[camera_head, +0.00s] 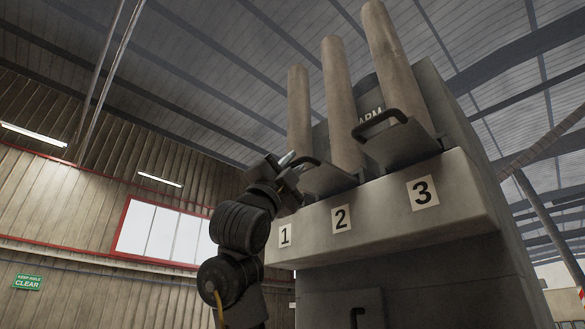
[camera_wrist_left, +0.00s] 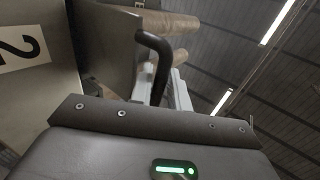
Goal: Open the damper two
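Damper two is a grey flap (camera_head: 330,179) with a dark bar handle (camera_head: 302,160), above the label "2" (camera_head: 342,218) on the machine's front. The flap stands out from the machine at the foot of the middle pipe. My left gripper (camera_head: 287,159) is at the left end of this handle. In the left wrist view the handle (camera_wrist_left: 153,45) runs down between or in front of the pale fingers (camera_wrist_left: 176,92), and the flap (camera_wrist_left: 105,45) is to its left. I cannot tell whether the fingers close on the handle. My right gripper is not in view.
The grey machine (camera_head: 400,270) fills the right side. Damper three's flap (camera_head: 403,146) and handle (camera_head: 380,119) are to the right of damper two. Label "1" (camera_head: 285,236) is at the left, its damper hidden. Pipes (camera_head: 343,105) rise behind. The left side is open room.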

